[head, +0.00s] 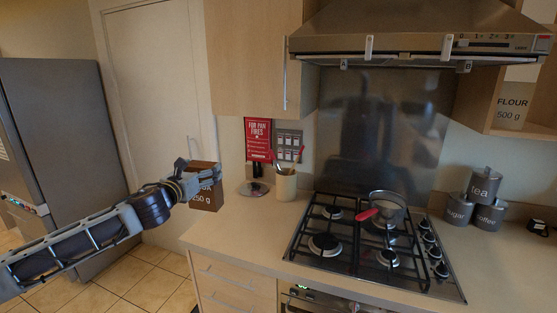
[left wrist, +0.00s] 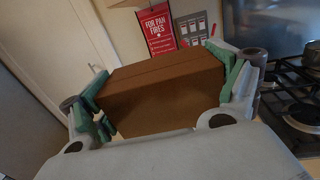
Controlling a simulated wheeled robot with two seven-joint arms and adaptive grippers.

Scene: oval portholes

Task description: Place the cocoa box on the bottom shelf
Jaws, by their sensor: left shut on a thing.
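The cocoa box (head: 207,188) is a brown carton, with part of its label and "250 g" showing in the head view. My left gripper (head: 188,178) is shut on it and holds it up near the left end of the counter. In the left wrist view the cocoa box (left wrist: 165,95) sits between the green finger pads, one on each side. An open wooden shelf (head: 525,131) is at the right edge of the head view, with a flour box (head: 510,108) on it; the rest is cut off. My right gripper is not in view.
A utensil pot (head: 285,185) stands on the counter (head: 250,225). A gas hob (head: 345,250) carries a pan (head: 387,206) with a red handle. Tea (head: 484,186), sugar (head: 458,209) and coffee (head: 490,214) tins stand right. The range hood (head: 420,35) overhangs the hob.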

